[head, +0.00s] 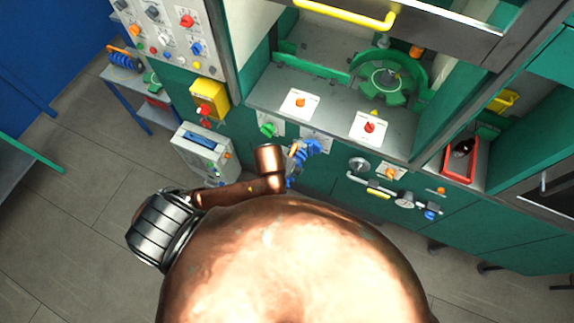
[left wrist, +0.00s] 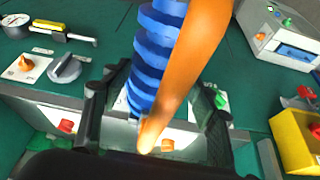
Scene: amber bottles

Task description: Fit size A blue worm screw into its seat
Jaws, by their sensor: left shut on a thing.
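The blue worm screw (head: 309,147), with thick blue ridges, is held by my left gripper (head: 292,165) in front of the green cabinet's front panel. In the left wrist view the screw (left wrist: 155,55) stands between the two dark fingers of the left gripper (left wrist: 165,118), which is shut on it. A smooth orange curved piece (left wrist: 192,65) runs along the screw's right side and hides part of it. A white plate (head: 318,133) lies behind the screw, partly covered. I cannot tell whether the screw touches it or which fitting is its seat. My right gripper is not in view.
The panel carries a green knob (head: 267,129), a red knob (head: 369,127) and a grey dial (head: 359,164). A grey box (head: 203,152) and yellow box (head: 209,98) are to the left. Another blue ridged piece with orange (head: 124,59) lies on a blue stand.

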